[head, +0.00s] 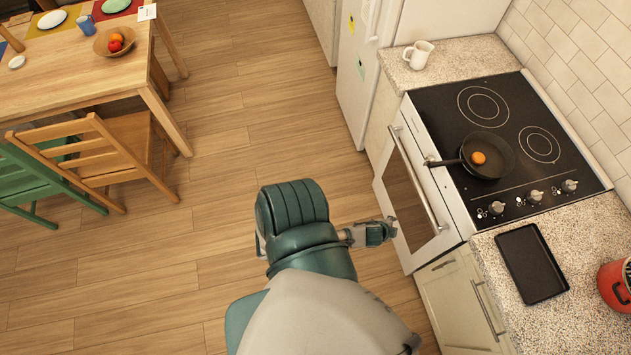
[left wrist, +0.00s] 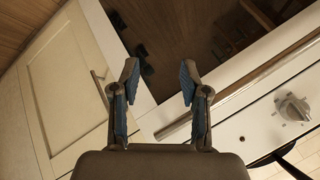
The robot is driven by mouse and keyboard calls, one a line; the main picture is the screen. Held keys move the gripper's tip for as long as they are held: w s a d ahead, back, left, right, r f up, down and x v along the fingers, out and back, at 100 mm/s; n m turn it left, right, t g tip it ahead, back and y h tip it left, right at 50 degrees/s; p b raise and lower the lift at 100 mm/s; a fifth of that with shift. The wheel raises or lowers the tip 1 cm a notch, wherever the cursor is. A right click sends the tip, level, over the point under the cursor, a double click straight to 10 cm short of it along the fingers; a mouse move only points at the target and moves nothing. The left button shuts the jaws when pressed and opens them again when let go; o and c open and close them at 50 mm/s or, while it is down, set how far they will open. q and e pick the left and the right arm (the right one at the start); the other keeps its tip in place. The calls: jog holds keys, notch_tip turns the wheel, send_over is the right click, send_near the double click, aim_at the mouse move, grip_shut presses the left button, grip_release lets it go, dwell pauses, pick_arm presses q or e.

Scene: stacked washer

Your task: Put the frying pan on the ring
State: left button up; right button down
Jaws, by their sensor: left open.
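The black frying pan (head: 487,155) sits on the black glass hob, in front of the right ring (head: 539,144) and near it. An orange round item (head: 478,158) lies in the pan. Its handle (head: 442,162) points left, past the hob's front edge. Another ring (head: 483,105) is bare farther back. My left gripper (head: 388,231) is in front of the oven door, lower left of the pan and apart from it. In the left wrist view its two fingers (left wrist: 159,80) are spread, with nothing between them. My right gripper is out of view.
The oven door (head: 408,200) has a bar handle (head: 418,180), close to my left gripper. Knobs (head: 535,196) line the hob. A white mug (head: 418,54), a black tray (head: 531,264) and a red pot (head: 615,285) stand on the counters. The floor on the left is clear up to the chairs.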

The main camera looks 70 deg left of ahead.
pick_arm(q)
jog(key=s+d+f+n+g+h, duration=0.1)
jog(key=s+d+f+n+g, duration=0.15)
jog(key=s+f, duration=1.2)
jog(key=s+f+g, duration=0.1)
jog(key=s+f, duration=0.2)
jog(key=s, duration=0.4)
jog(key=s+d+f+n+g+h, duration=0.1)
jog(key=s+f, duration=0.2)
jog(key=s, duration=0.3)
jog(key=s+d+f+n+g, duration=0.1)
jog(key=s+f+g, duration=0.1)
jog(key=s, duration=0.5)
jog(key=shift+s+d+f, duration=0.25)
jog(key=shift+s+f, duration=0.1)
jog(key=shift+f, duration=0.15)
notch_tip(320, 180, down, 3)
jog(key=b, duration=0.3)
jog(key=shift+f, duration=0.2)
